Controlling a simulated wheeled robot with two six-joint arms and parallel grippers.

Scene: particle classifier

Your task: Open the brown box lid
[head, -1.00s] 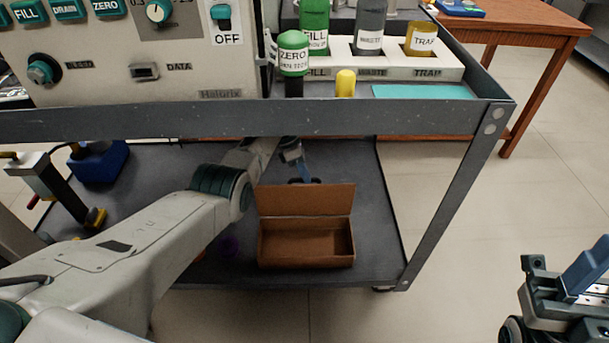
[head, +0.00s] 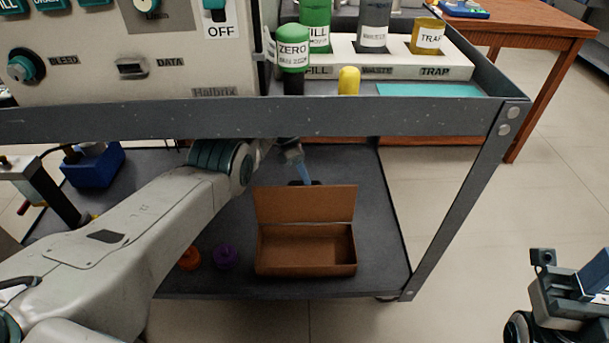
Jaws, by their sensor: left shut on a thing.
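The brown box (head: 305,268) sits on the lower shelf of the cart, its inside open and empty-looking. Its lid (head: 306,204) stands raised at the back edge. My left arm reaches in from the left under the upper tray. My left gripper (head: 305,182) is at the lid's top edge, shut on the lid; the fingertips are small and partly hidden behind it. My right gripper (head: 580,290) is at the lower right, away from the box, only partly in frame; its jaw gap does not show clearly.
The cart's upper rail (head: 300,117) runs above the box. An orange piece (head: 190,259) and a purple piece (head: 224,257) lie left of the box. Bare shelf lies right of the box.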

